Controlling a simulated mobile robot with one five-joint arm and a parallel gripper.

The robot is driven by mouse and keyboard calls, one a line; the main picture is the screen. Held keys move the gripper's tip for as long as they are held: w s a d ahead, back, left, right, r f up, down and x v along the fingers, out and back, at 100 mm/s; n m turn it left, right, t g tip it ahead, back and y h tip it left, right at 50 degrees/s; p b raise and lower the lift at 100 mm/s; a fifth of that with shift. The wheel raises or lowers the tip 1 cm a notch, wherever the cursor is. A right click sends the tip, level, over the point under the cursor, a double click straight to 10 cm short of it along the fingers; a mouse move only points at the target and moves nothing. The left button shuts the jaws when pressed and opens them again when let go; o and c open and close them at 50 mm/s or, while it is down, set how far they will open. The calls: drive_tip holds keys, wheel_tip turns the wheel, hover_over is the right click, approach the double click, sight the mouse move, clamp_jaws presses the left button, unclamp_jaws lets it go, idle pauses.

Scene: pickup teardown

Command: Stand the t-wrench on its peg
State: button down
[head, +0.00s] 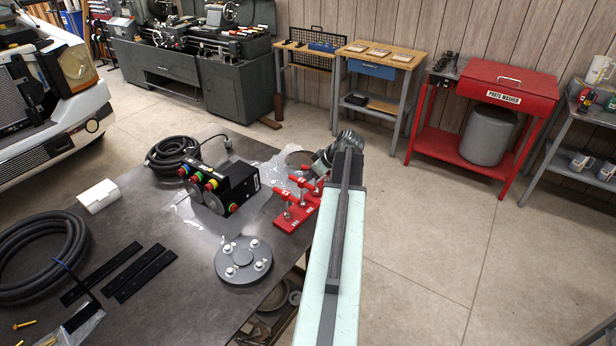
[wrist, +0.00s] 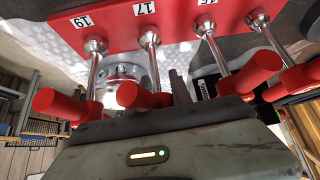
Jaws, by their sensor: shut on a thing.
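A red rack (head: 295,212) stands near the right edge of the dark table, with t-wrenches upright along it. In the wrist view the rack (wrist: 120,32) carries white number labels, 19 and 17 among them. Several t-wrenches with steel shafts and red handles show there, one below the 19 (wrist: 93,72), one below the 17 (wrist: 154,65) and others to the right. My gripper (head: 322,158) is over the rack's far end. In the wrist view my gripper (wrist: 180,88) is shut among the red handles, apparently on a t-wrench. Its body hides the handles' lower parts, and which one it holds is unclear.
A grey round flange plate (head: 243,260) lies in front of the rack. A black box with coloured buttons (head: 225,187) and a coiled black cable (head: 172,153) lie to its left. Clear plastic sheet lies behind the rack. The floor right of the table is clear.

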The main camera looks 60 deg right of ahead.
drive_tip(key=shift+f, duration=0.25)
drive_tip(key=c, duration=1.1)
unclamp_jaws()
drive_tip(key=shift+r, duration=0.15)
wheel_tip(320, 180, up, 7)
drive_tip(key=p, duration=0.7)
